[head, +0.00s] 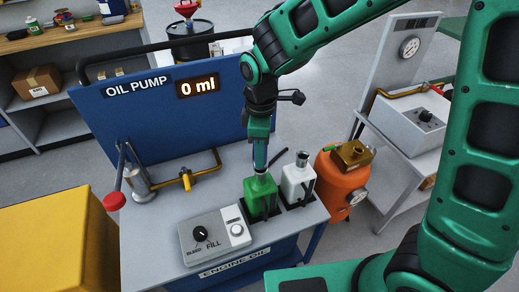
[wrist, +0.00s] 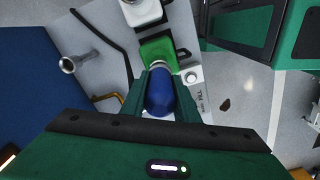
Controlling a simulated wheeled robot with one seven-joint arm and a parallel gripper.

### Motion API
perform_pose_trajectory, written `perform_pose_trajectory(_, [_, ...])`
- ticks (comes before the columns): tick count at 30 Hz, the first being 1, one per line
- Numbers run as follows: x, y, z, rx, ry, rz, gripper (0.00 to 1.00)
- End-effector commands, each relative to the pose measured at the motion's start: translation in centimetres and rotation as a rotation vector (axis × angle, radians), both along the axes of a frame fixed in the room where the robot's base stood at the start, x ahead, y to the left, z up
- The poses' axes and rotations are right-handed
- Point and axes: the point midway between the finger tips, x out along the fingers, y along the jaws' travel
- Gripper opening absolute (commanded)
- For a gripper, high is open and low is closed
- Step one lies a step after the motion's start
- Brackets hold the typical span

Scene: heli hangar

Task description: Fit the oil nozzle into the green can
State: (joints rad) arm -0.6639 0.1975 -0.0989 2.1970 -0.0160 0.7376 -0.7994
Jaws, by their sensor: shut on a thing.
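The green can (head: 262,196) sits upright in the oil pump bench's front, with a dark handle on its right side. It also shows in the wrist view (wrist: 153,47), just beyond my fingertips. My gripper (head: 260,168) points down above the can. In the wrist view my gripper (wrist: 161,90) is shut on a blue, rounded oil nozzle (wrist: 160,95), with one finger on each side. The nozzle's far end overlaps the can's neck area in that view. I cannot tell whether its tip is inside the opening, because the nozzle and fingers hide it.
A white can (head: 297,182) stands close to the right of the green can. A grey FILL box (head: 215,235) with a dial is in front. A blue panel (head: 170,115) reading 0 ml stands behind. A red-tipped lever (head: 115,201) and brass pipe (head: 185,177) are left.

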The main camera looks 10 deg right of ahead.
Motion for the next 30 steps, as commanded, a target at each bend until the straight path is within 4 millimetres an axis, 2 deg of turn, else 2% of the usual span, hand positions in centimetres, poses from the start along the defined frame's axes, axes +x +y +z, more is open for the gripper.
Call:
perform_pose_trajectory(14, [0.0,0.0,-1.2,0.0,0.0,0.0,0.0])
perform_pose_trajectory(15, [0.0,0.0,-1.3,0.0,0.0,0.0,0.3])
perform_pose_trajectory(18, [0.0,0.0,-1.3,0.0,0.0,0.0,0.49])
perform_pose_trajectory(24, [0.0,0.0,-1.3,0.0,0.0,0.0,0.49])
perform_pose_trajectory(27, [0.0,0.0,-1.3,0.0,0.0,0.0,0.68])
perform_pose_trajectory(30, [0.0,0.0,-1.3,0.0,0.0,0.0,0.68])
